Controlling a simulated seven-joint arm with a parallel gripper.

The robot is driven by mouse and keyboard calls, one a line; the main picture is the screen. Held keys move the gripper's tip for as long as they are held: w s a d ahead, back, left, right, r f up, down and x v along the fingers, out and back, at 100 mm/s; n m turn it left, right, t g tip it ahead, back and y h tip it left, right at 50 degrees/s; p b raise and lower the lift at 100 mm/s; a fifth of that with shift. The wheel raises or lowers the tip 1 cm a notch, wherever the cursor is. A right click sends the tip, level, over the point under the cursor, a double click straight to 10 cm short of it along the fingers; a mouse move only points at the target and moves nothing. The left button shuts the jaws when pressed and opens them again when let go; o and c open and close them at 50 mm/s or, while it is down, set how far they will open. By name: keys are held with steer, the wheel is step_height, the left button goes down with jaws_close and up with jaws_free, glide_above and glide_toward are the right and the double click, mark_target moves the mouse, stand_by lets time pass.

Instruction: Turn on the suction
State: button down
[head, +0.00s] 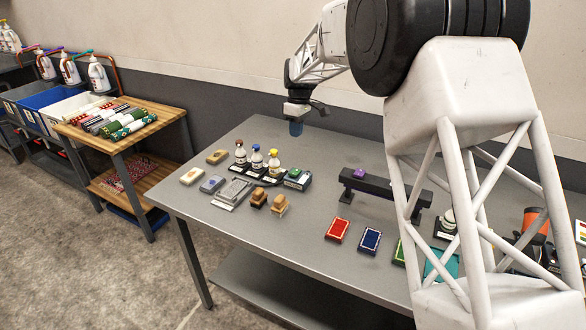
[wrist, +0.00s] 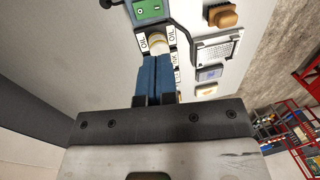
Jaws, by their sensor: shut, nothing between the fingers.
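A small dark box with a green switch (head: 295,174) stands on the grey table, right of a row of bottles. In the wrist view the green switch (wrist: 148,9) shows at the top edge, partly cut off, with white marks on it. A dark hose seems to run from this box toward a grey framed plate (wrist: 217,48), which also lies on the table in the head view (head: 234,192). My gripper (head: 296,128) is above the table's far edge, pointing down, apart from the box. Its blue fingers (wrist: 158,62) are shut and empty.
Bottles with blue (head: 257,159) and yellow caps stand beside the box; labels reading OIL show in the wrist view. Brushes (head: 258,198) and small blocks lie nearby. A black raised bar (head: 384,186) stands to the right. The table's back left corner is clear.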

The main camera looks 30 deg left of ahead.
mark_target(294, 172)
steer(key=shift+f, duration=0.1)
steer(key=f, duration=0.4)
steer(key=s+f, duration=0.1)
steer(key=f, duration=0.4)
steer(key=s+f, duration=0.1)
steer(key=f, duration=0.3)
steer(key=shift+s+f, duration=0.1)
steer(key=shift+f, duration=0.25)
steer(key=shift+s+f+t, duration=0.1)
steer(key=shift+f+t, duration=0.1)
steer(key=shift+t, duration=0.1)
steer(key=shift+w+r, duration=0.1)
steer(key=shift+w, duration=0.2)
steer(key=shift+w+r, duration=0.2)
steer(key=shift+w, duration=0.25)
